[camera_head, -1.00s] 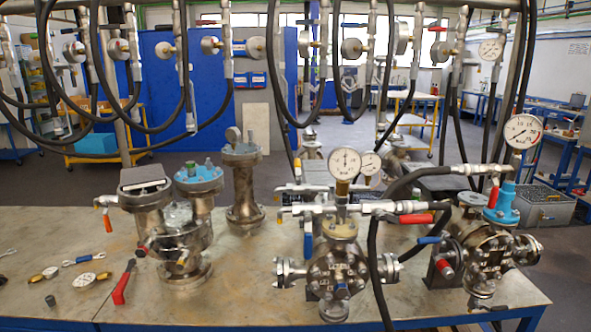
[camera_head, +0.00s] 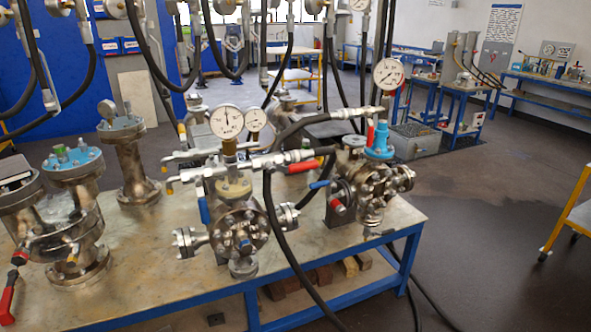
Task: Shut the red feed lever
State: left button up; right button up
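Several red handles show, and I cannot tell from the picture which is the feed lever. One red lever (camera_head: 304,166) lies roughly level beside the silver valve and black hose, above the middle flanged vessel (camera_head: 238,225). A smaller red lever (camera_head: 370,133) stands upright by the blue neck of the right vessel (camera_head: 368,195). A red-handled tool or lever (camera_head: 8,296) is cut off at the left edge. Neither of my grippers is in view.
The vessels stand on a metal-topped bench (camera_head: 150,290) with a blue frame. A black hose (camera_head: 283,250) hangs across its front, and more hoses hang above. Pressure gauges (camera_head: 227,121) stand over the vessels. Open floor (camera_head: 480,240) lies right of the bench; a yellow cart (camera_head: 572,215) stands at the right edge.

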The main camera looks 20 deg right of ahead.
aim_at(314, 164)
jog(key=u, duration=0.75)
jog(key=l+u, duration=0.7)
jog(key=l, duration=0.2)
jog(key=k+l+u, duration=0.1)
jog(key=l+u, duration=0.3)
jog(key=k+l+u, duration=0.15)
jog(key=l+u, duration=0.2)
jog(key=l, duration=0.1)
